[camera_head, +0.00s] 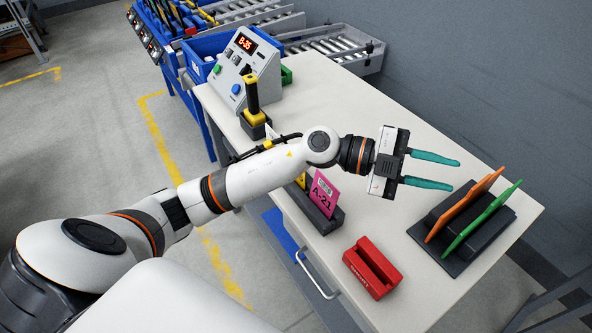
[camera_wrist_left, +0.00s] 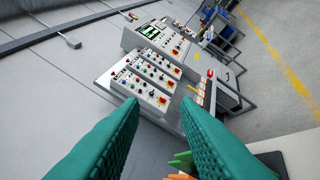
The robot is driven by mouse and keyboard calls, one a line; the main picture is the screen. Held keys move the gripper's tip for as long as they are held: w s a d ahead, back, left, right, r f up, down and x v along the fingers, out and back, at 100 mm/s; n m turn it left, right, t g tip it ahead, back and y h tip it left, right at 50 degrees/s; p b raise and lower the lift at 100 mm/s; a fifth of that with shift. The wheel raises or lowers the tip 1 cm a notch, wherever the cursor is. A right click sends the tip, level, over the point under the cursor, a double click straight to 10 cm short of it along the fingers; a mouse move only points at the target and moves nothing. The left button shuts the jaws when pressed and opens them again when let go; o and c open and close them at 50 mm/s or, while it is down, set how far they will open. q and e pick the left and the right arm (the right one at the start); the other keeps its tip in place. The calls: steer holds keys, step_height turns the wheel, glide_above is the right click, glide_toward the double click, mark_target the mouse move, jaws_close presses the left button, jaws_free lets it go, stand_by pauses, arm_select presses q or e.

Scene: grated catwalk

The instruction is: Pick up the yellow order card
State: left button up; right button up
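A yellow card (camera_head: 301,181) shows as a small patch at the near edge of the white table, beside a pink card (camera_head: 323,194) marked A-21. Both stand in a dark holder (camera_head: 314,213). My left forearm hides most of the yellow card. My left gripper (camera_head: 434,170) is open and empty above the table, to the right of the cards, its teal fingers pointing right. In the left wrist view its fingers (camera_wrist_left: 163,125) stand apart with nothing gripped between them. The yellow card cannot be made out in that view. My right gripper is not in view.
A dark rack (camera_head: 478,240) with an orange and a green panel stands on the right of the table (camera_head: 425,297). A red block (camera_head: 372,268) lies near the front edge. A control box (camera_head: 246,71) and a yellow-black device (camera_head: 254,115) stand at the left.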

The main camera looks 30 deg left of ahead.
arm_select(q)
steer(key=w+a+f+g+y, duration=0.3)
steer(key=a+f+y, duration=0.5)
steer(key=a+y, duration=0.3)
steer(key=w+a+r+n+g+y, duration=0.15)
steer(key=a+n+y, duration=0.4)
steer(key=a, duration=1.25)
steer(key=shift+m+y, duration=0.65)
steer(key=shift+y, duration=0.1)
steer(key=f+p, duration=0.1)
steer(key=f, duration=0.2)
steer(key=f+p, duration=0.2)
steer(key=f, duration=0.2)
steer(key=f+p, duration=0.1)
steer(key=f, duration=0.2)
steer(key=shift+s+a+f, duration=0.15)
steer(key=shift+s+a, duration=0.15)
steer(key=shift+a, duration=0.05)
steer(key=shift+f, duration=0.35)
steer(key=shift+c, duration=0.6)
jaws_close()
